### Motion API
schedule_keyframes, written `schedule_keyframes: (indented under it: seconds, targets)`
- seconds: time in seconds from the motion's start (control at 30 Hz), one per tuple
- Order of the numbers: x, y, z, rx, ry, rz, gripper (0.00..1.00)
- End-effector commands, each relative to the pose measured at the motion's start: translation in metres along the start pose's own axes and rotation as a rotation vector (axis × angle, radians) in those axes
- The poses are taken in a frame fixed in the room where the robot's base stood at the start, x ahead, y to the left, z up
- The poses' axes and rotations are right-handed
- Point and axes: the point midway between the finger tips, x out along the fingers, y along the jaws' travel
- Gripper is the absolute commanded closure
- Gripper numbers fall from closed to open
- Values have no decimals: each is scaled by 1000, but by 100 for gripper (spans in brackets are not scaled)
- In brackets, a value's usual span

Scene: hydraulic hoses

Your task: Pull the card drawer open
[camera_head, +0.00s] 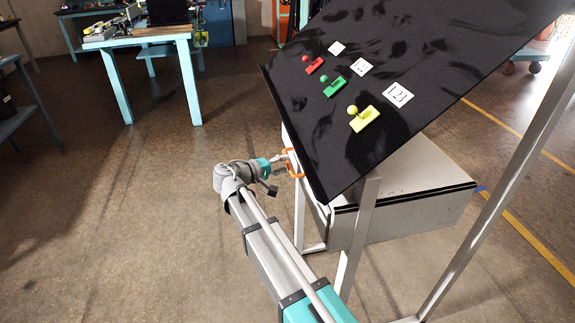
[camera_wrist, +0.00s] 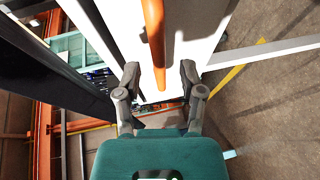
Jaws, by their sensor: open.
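The card drawer is in a grey-white box unit (camera_head: 408,215) under a tilted black panel. Its front faces left, towards my gripper, and carries an orange handle (camera_head: 294,170). In the wrist view the handle is an orange bar (camera_wrist: 154,40) in front of a white face (camera_wrist: 192,28). My gripper (camera_head: 279,163) is at the handle in the head view. In the wrist view my gripper (camera_wrist: 159,72) is open, with one finger on each side of the bar and visible gaps. I cannot tell whether either finger touches it. The drawer's edges are partly hidden by the panel.
The black panel (camera_head: 370,85) overhangs the unit and bears red, green and yellow knobbed pieces beside white cards. Metal frame legs (camera_head: 510,170) stand at the right. A blue-legged workbench (camera_head: 140,42) is at the back left. The floor left of my gripper is clear.

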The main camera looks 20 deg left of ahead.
Motion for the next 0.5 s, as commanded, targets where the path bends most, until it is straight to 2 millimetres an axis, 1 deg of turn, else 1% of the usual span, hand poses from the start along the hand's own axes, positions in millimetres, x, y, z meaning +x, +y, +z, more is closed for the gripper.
schedule_keyframes:
  seconds: [0.03,0.2,0.5]
  targets:
    - [7,-1,0,0,-2,0,49]
    - [18,0,0,0,-1,0,49]
    - [22,0,0,0,-1,0,49]
